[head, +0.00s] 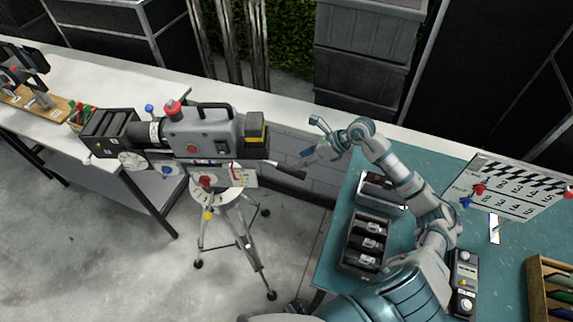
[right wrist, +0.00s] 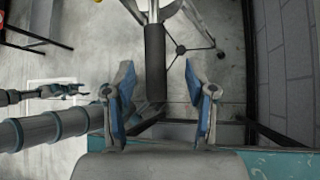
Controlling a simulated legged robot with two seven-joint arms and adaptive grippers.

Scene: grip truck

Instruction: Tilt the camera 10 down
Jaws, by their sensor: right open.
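The film camera (head: 210,135) is grey with a black lens box to the left and sits on a tripod (head: 235,225). It looks about level. A dark tilt handle (head: 290,171) sticks out to the right from the tripod head. My right gripper (head: 312,142) is open just above and right of the handle's end. In the right wrist view, the handle (right wrist: 155,62) runs between the open blue-padded fingers (right wrist: 157,88), not visibly touching them. Part of what looks like my left gripper (right wrist: 70,90) shows at the left of that view; its jaw state is unclear.
The teal table (head: 420,160) holds black trays (head: 366,243), a clapperboard (head: 510,187), a small control box (head: 464,283) and a wooden tray (head: 535,290). A white bench (head: 290,137) runs behind the camera. Red and blue knobs (head: 172,108) sit on and around the camera.

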